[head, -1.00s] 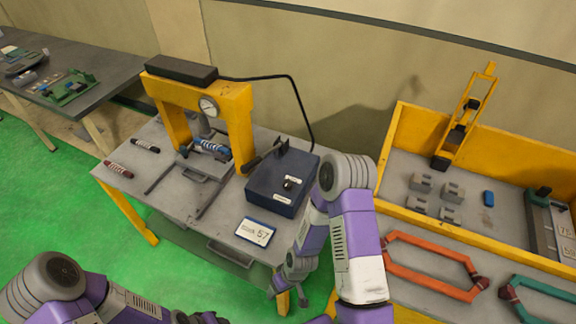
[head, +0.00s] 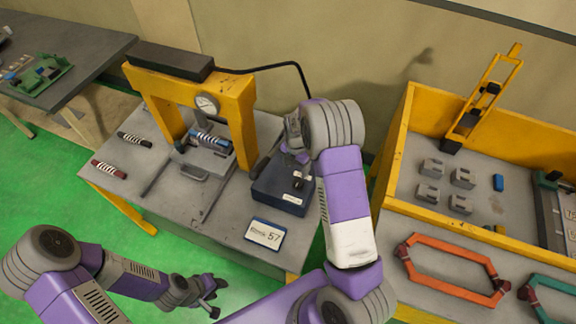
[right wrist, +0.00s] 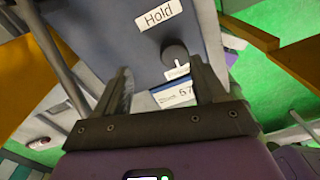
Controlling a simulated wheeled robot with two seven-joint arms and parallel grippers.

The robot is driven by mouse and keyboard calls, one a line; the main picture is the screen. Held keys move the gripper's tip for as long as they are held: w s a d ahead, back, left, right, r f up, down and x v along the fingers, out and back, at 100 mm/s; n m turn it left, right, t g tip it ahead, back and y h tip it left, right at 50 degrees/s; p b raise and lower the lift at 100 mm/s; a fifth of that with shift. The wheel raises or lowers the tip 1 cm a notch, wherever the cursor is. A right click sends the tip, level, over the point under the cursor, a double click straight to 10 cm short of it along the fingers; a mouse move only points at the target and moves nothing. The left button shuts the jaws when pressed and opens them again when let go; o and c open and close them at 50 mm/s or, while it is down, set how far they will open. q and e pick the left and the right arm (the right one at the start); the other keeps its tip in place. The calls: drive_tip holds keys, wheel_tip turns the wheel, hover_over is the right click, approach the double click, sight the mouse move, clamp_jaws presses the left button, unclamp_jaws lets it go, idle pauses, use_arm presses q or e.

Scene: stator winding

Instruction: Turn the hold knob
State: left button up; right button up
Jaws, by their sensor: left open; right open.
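The dark knob (right wrist: 175,55) with a white mark sits on the blue control box (right wrist: 100,40), near a "Hold" label (right wrist: 159,15), in the right wrist view. A second pale label is partly hidden beside it. In the head view the knob (head: 299,181) shows on top of the blue box (head: 275,190). My right gripper (right wrist: 158,68) is open above the box, its fingers pointing toward the knob, with nothing between them. I cannot tell how far it is from the knob. My left gripper (head: 213,297) is open and empty, low in front of the table.
A yellow press (head: 240,110) with a gauge stands left of the box, holding a blue striped part (head: 211,139). A card reading 57 (head: 265,234) lies in front of the box. A yellow-walled bench (head: 395,150) with several grey blocks is at right. A black cable runs behind the box.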

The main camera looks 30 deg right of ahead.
sight(298, 182)
drive_tip(key=s, duration=0.1)
drive_tip(key=s+f, duration=0.1)
drive_tip(key=s, duration=0.1)
drive_tip(key=shift+f, duration=0.1)
drive_tip(key=f, duration=0.2)
drive_tip(key=w+f, duration=0.1)
drive_tip(key=f, duration=0.2)
drive_tip(key=shift+p, duration=0.4)
drive_tip(key=shift+s, duration=0.35)
drive_tip(key=shift+w, duration=0.15)
drive_tip(key=shift+c, duration=0.2)
drive_tip(key=shift+w, duration=0.1)
drive_tip(key=shift+c, duration=1.1)
drive_tip(key=c, duration=0.8)
use_arm(q)
drive_tip(key=shift+s+r, duration=0.35)
drive_tip(key=shift+s, duration=0.2)
drive_tip(key=shift+s+r, duration=0.3)
drive_tip(key=shift+s, duration=0.25)
drive_tip(key=shift+f, duration=0.1)
